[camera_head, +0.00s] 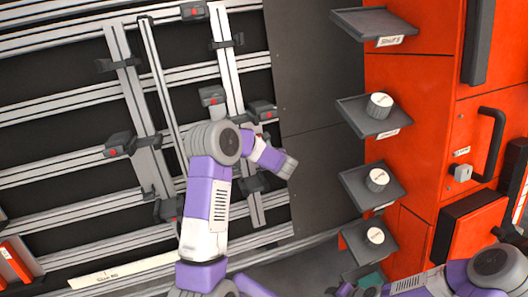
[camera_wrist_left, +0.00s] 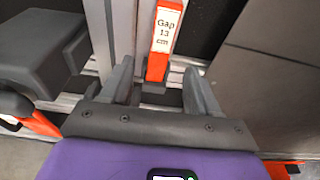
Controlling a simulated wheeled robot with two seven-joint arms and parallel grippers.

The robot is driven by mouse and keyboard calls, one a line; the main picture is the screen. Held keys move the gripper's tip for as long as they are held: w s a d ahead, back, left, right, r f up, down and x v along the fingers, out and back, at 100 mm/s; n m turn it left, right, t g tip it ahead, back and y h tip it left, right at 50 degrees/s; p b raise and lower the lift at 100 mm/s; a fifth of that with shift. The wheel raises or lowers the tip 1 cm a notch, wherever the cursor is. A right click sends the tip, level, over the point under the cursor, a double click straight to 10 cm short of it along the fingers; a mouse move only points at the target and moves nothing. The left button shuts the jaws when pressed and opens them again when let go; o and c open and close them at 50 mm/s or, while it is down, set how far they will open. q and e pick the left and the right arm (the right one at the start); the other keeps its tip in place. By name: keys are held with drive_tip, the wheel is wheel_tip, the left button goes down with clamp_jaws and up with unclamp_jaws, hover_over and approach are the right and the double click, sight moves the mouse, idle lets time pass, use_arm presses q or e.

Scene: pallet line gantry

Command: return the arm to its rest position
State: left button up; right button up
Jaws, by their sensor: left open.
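My left arm (camera_head: 206,205), purple and white, rises from the bottom of the head view and bends right at a grey joint in front of the rail frame. Its fingers are hard to make out there. In the left wrist view my left gripper (camera_wrist_left: 159,75) is open, with its two grey fingers apart. An orange piece labelled "Gap 13 cm" (camera_wrist_left: 165,40) shows between and beyond the fingers, with no finger visibly closed on it. My right arm (camera_head: 425,284) lies low at the lower right of the head view. Its gripper (camera_head: 347,290) is partly cut off by the bottom edge.
Aluminium rails (camera_head: 60,103) with dark clamps fill the left. A dark panel (camera_head: 315,85) stands right of them. An orange cabinet (camera_head: 420,80) carries small grey shelves (camera_head: 362,118), some with white-topped knobs. A dark handle (camera_head: 493,145) sticks out at right.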

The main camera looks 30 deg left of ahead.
use_arm(q)
drive_tip(key=shift+s+d+r, duration=0.3)
drive_tip(key=shift+d+r, duration=0.1)
drive_tip(key=s+d+f+m+h, duration=0.4)
drive_tip(key=d+m, duration=0.3)
drive_tip(key=m, duration=0.4)
drive_tip(key=s+d+f+m+h, duration=0.35)
drive_tip(key=d+f+m, duration=0.3)
drive_tip(key=m, duration=0.45)
drive_tip(key=s+d+f+m+g+h, duration=0.2)
drive_tip(key=s+d+m, duration=0.3)
drive_tip(key=s+m, duration=0.5)
drive_tip(key=s+d+f+m+g+h, duration=0.2)
drive_tip(key=s+d+m+g, duration=0.2)
drive_tip(key=s+m, duration=0.7)
drive_tip(key=shift+s+d, duration=0.5)
drive_tip(key=shift+d, duration=0.05)
